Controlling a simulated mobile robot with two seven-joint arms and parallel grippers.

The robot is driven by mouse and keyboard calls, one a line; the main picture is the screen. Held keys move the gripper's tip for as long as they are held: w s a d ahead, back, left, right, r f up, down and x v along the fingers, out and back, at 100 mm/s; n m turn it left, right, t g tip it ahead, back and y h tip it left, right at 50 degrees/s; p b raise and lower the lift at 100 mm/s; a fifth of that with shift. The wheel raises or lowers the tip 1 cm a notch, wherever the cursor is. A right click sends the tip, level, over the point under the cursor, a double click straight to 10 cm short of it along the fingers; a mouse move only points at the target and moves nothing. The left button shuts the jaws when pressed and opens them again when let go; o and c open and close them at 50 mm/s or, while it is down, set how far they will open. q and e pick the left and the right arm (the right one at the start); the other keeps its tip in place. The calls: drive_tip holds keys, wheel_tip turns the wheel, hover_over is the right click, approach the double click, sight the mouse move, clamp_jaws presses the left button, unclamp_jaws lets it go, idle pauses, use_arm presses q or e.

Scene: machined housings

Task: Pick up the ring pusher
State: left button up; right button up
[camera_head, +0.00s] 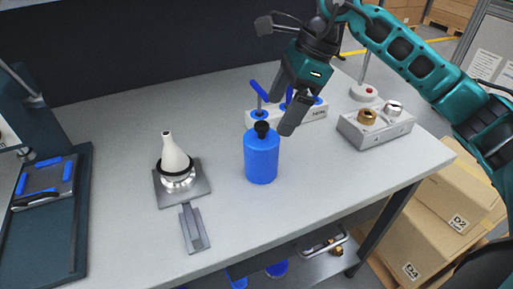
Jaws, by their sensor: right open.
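The ring pusher seems to be the blue cylinder (262,160) with a black knob on top. It stands upright on the grey table, right of the middle of the head view. My right gripper (284,103) is open and empty, angled downward, above and just right of the black knob. One dark finger overlaps the view near the cylinder's upper right; I cannot tell whether it touches. A white cone (174,153) with a black ring around its lower part stands on a square metal plate to the left. My left gripper is not in view.
A white holder (313,113) with blue-handled tools stands behind the cylinder. A grey block (375,128) with brass and silver parts is at the right. A dark fixture (45,185) with blue pads is at far left.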

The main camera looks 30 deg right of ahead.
sight(267, 136)
drive_tip(key=x, duration=1)
drive_tip(key=shift+s+a, duration=0.1)
drive_tip(key=shift+s, duration=0.1)
drive_tip(key=shift+r, duration=0.1)
drive_tip(key=c, duration=1)
